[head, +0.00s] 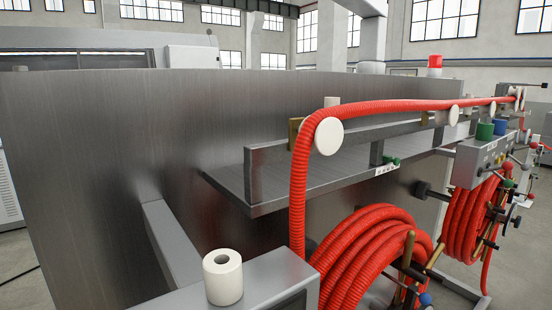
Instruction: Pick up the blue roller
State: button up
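A small blue cylinder (500,127), which looks like the blue roller, stands upright on top of a grey control box at the right. A green cylinder (485,131) stands just to its left. The blue one is small in the picture, and its lower end is hard to make out. My gripper is not in view.
A red corrugated conduit (400,106) runs over white rollers (328,136) along a metal rail, above and behind the control box (482,160). Conduit coils (365,262) hang below. A white roller (222,277) stands in front. Knobs and handles stick out around the box.

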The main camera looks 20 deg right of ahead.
aim_at(500, 125)
jog(key=z, duration=1.8)
